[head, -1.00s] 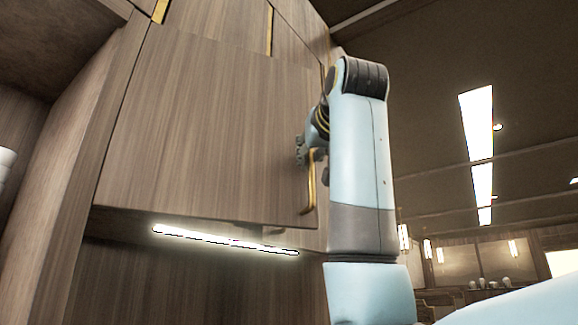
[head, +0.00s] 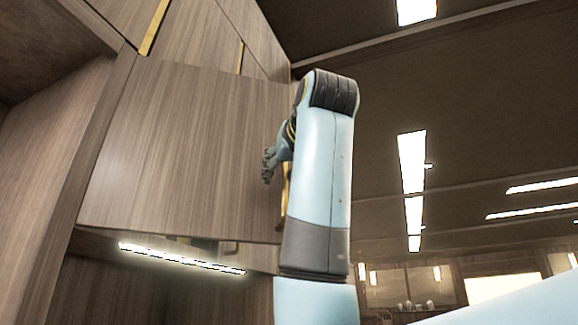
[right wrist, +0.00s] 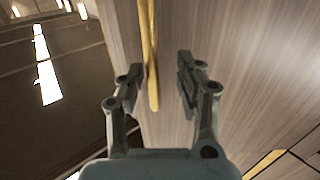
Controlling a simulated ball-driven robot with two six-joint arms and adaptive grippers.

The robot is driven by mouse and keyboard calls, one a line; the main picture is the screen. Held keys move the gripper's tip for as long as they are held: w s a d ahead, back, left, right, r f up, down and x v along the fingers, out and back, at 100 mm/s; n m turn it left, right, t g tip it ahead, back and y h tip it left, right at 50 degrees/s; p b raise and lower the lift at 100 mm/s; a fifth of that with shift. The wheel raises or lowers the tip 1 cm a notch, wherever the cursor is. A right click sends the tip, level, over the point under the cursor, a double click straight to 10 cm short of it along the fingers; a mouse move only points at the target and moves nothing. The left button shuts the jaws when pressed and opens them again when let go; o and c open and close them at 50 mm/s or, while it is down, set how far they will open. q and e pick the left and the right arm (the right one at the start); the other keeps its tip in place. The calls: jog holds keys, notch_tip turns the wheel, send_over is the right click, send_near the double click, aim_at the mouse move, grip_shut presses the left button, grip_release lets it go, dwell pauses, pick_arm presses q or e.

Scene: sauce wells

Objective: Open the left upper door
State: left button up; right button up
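The left upper door (head: 185,150) is a brown wood-grain panel filling the left middle of the head view. It seems to stand slightly out from the cabinet front, but I cannot tell how far. Its gold bar handle (head: 284,205) is at its right edge, partly hidden by my right arm. My right gripper (head: 270,165) is at that edge, beside the handle. In the right wrist view, the handle (right wrist: 149,50) runs between the spread fingers of my right gripper (right wrist: 160,74), with a gap to the right finger. My left gripper is not in view.
A lit strip (head: 180,258) runs beneath the cabinet. Upper panels with gold trim (head: 154,27) are above the door, and a wooden side panel (head: 45,150) is at its left. The room to the right of my arm looks open, with ceiling lights.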

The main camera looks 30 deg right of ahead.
jog(key=shift+s+a+r, duration=0.2)
jog(key=shift+s+a, duration=0.15)
jog(key=shift+s, duration=0.05)
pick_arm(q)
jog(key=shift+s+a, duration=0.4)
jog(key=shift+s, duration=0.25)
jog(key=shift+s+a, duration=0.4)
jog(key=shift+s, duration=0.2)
pick_arm(e)
jog(key=v, duration=1.1)
jog(key=shift+f, duration=0.2)
jog(key=shift+s, duration=0.1)
